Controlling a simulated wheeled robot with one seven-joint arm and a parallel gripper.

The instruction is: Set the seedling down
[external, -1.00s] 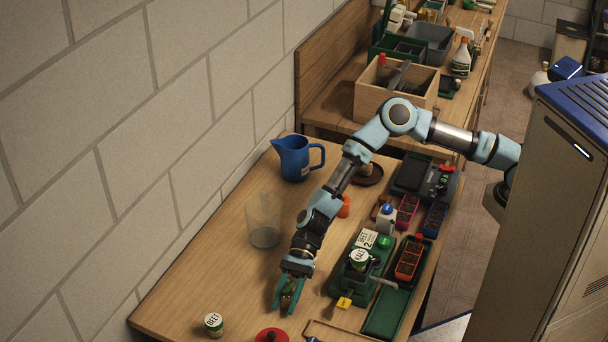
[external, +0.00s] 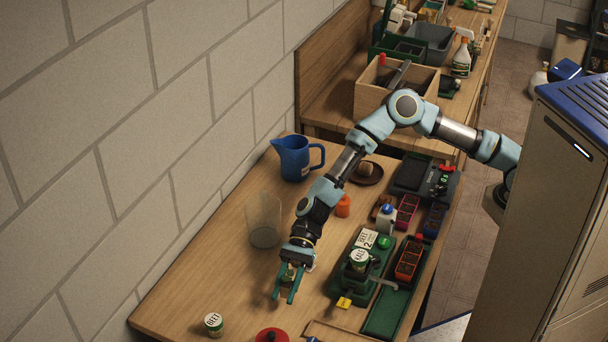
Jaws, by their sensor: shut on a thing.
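My gripper (external: 284,297) is over the left half of the near wooden bench (external: 222,285), its two teal fingers pointing toward the front of the bench. It is shut on a small greenish and pale thing (external: 288,273), which I take to be the seedling. The fingers and wrist hide most of it, so its shape and tilt are unclear. I cannot tell whether it touches the bench.
A clear container (external: 264,222) stands left of my wrist, with a blue jug (external: 295,158) behind. A green KALE-labelled stand (external: 345,285) and trays are right. Bench between tin and gripper is bare.

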